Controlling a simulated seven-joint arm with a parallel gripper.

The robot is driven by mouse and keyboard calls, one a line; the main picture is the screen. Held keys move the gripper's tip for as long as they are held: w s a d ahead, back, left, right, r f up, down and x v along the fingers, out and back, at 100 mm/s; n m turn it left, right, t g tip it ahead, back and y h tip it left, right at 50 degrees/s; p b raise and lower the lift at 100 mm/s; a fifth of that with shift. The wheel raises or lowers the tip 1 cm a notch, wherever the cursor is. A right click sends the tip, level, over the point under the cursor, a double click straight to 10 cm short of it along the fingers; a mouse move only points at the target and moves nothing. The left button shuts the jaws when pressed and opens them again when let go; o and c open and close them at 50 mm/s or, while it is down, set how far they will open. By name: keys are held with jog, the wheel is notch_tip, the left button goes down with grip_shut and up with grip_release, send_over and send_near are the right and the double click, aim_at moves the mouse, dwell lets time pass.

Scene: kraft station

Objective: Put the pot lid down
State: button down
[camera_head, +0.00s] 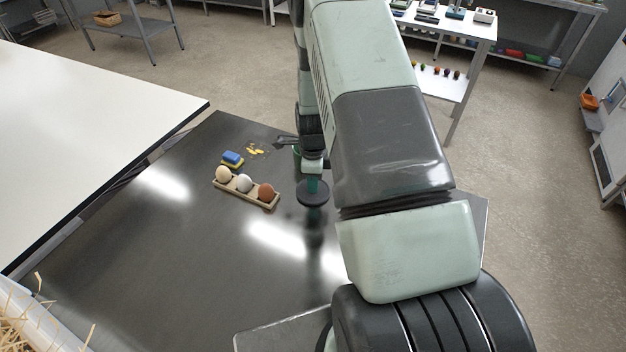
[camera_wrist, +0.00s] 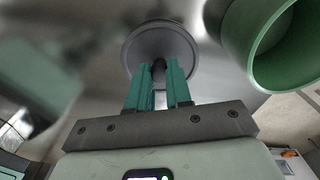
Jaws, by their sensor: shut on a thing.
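The pot lid (camera_head: 313,196) is a small dark grey disc in the head view, below my gripper (camera_head: 313,183) and over the dark metal table. My gripper's green fingers are shut on its knob. In the wrist view the round grey lid (camera_wrist: 160,42) lies just past the fingertips of my gripper (camera_wrist: 159,72), with the dark knob between them. A green pot (camera_wrist: 285,50), seen from its open rim, stands at the right of the wrist view. In the head view my arm hides most of it. A dark reflection shows on the table under the lid.
An egg holder (camera_head: 233,193) with three eggs stands left of the lid on the dark table (camera_head: 180,260). Behind it are a blue and yellow sponge (camera_head: 232,158) and yellow bits (camera_head: 262,148). The table's front left is clear. A white table (camera_head: 80,120) adjoins at left.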

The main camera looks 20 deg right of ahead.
jog(key=c, duration=1)
grip_release()
jog(key=shift+f, duration=0.15)
jog(key=shift+c, duration=0.2)
jog(key=s+a+r+n+t, duration=0.1)
jog(key=s+a+r+n, duration=0.15)
jog(key=r, duration=0.85)
jog(key=s+a+r+n+t, duration=0.1)
jog(key=s+r+n, duration=0.25)
jog(key=r, duration=0.75)
jog(key=s+a+r+n+t, duration=0.15)
jog(key=r+n, duration=0.25)
jog(key=r, duration=0.8)
jog(key=s+a+r+n+t, duration=0.1)
jog(key=s+r+n, duration=0.3)
jog(key=s, duration=0.5)
jog(key=s+a+r+n+t, duration=0.1)
jog(key=s+r+n, duration=0.3)
jog(key=s+n, duration=0.5)
jog(key=shift+s+a+r, duration=0.2)
jog(key=shift+s+r, duration=0.05)
jog(key=shift+s, duration=0.25)
